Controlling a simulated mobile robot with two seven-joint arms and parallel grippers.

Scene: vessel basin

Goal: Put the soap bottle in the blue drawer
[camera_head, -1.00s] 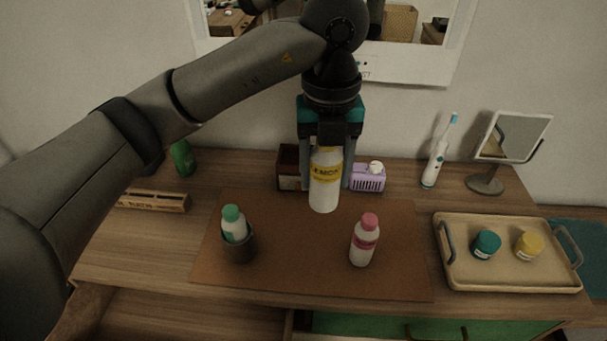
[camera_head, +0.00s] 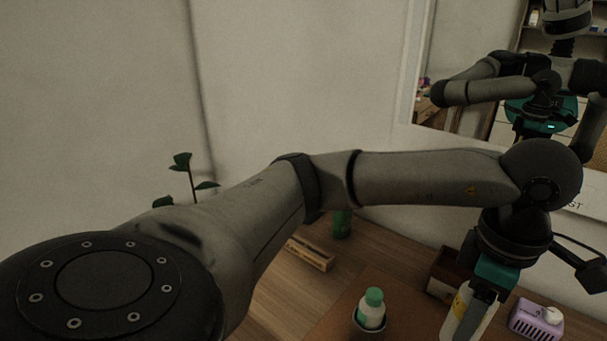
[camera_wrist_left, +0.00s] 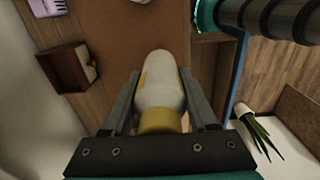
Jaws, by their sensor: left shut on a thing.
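My left gripper (camera_head: 478,300) is shut on a white bottle (camera_head: 460,320) with a yellow label, which I take as the soap bottle. In the left wrist view the gripper (camera_wrist_left: 165,95) has a finger on each side of the bottle (camera_wrist_left: 162,85). The bottle's lower part is cut off in the head view, and I cannot tell its height above the mat. The blue drawer is not clearly in view; only a narrow blue edge (camera_wrist_left: 238,70) shows in the wrist view. My right gripper does not show directly.
A green-capped bottle (camera_head: 372,308) stands in a dark cup on the brown mat (camera_head: 345,318). A wooden box (camera_head: 446,273) and a purple box (camera_head: 537,320) stand near the wall. A wooden rack (camera_head: 311,253) and green bottle (camera_head: 341,223) are at the left. A mirror hangs behind.

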